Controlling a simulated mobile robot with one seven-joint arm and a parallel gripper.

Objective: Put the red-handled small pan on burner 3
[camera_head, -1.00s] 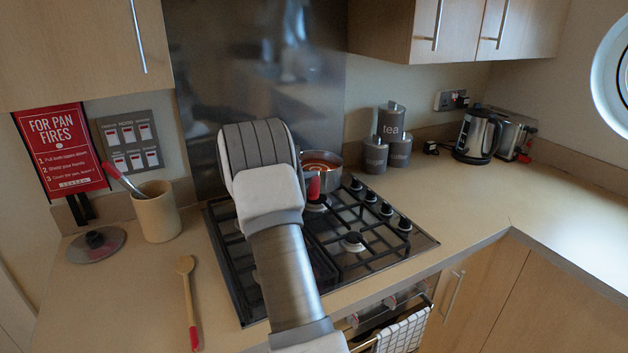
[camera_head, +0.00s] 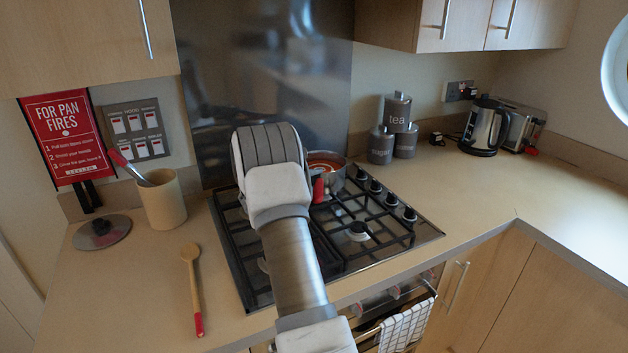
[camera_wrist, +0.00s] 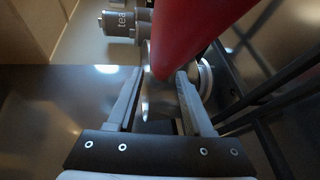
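The small pan (camera_head: 338,178) has a silver body with reddish-orange contents. It is over the back right part of the black hob (camera_head: 345,260); I cannot tell whether it touches the grate. Its red handle (camera_head: 319,190) points toward the front, partly hidden by my arm. My arm covers the fingers in the head view. No burner numbers are readable. A front right burner (camera_head: 358,231) is bare.
A kettle (camera_head: 485,127) and toaster (camera_head: 522,125) are farther right. At left are a utensil pot (camera_head: 163,203), a lid (camera_head: 102,232) and a wooden spoon (camera_head: 194,285).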

